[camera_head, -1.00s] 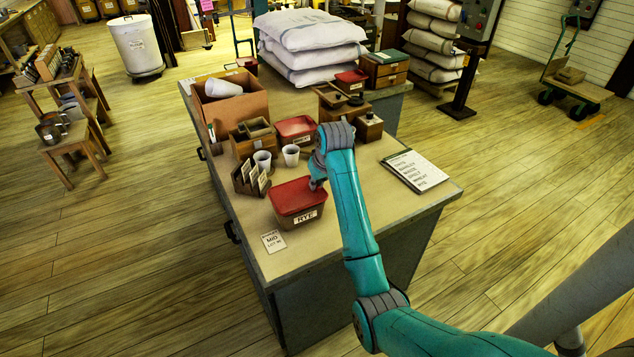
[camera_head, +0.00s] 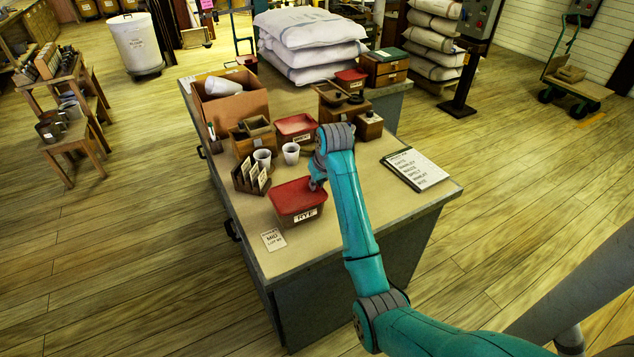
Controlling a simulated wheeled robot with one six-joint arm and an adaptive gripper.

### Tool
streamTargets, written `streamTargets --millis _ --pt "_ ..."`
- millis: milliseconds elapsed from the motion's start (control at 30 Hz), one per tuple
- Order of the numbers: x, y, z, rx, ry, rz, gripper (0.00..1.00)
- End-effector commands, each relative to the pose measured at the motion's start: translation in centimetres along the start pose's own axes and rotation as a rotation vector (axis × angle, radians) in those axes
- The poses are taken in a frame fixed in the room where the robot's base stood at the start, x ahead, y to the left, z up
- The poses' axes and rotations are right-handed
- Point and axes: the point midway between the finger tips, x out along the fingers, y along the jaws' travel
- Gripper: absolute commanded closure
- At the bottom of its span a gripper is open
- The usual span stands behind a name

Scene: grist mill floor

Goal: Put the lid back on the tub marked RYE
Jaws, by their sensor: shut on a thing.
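The tub marked RYE (camera_head: 304,216) stands near the front of the bench, its white label facing me. A red lid (camera_head: 292,195) lies over the tub's top and looks about level. Whether it is pressed fully down, I cannot tell. My gripper (camera_head: 316,184) is at the lid's right edge, shut on the lid. Its fingertips are small and partly hidden by my own wrist.
Behind the tub stand two white cups (camera_head: 291,153), a card holder (camera_head: 251,177), another red-lidded tub (camera_head: 296,128) and wooden boxes (camera_head: 369,126). A paper card (camera_head: 273,240) lies in front left. A clipboard (camera_head: 416,169) lies at the right. The bench's front right is clear apart from my arm.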

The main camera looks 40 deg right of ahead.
Motion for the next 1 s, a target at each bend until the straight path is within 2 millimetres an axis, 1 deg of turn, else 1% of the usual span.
streamTargets --millis 467,500,567,600,800,867,900,933,1000 --pt "0.22 0.0 0.09 0.0 0.0 0.0 1.0" --pt "0.22 0.0 0.09 0.0 0.0 0.0 0.76" --pt "0.22 0.0 0.09 0.0 0.0 0.0 0.61" --pt "0.22 0.0 0.09 0.0 0.0 0.0 0.57" --pt "0.22 0.0 0.09 0.0 0.0 0.0 0.57" --pt "0.22 0.0 0.09 0.0 0.0 0.0 0.42" --pt "0.22 0.0 0.09 0.0 0.0 0.0 0.32" --pt "0.22 0.0 0.09 0.0 0.0 0.0 0.28" --pt "0.22 0.0 0.09 0.0 0.0 0.0 0.28"
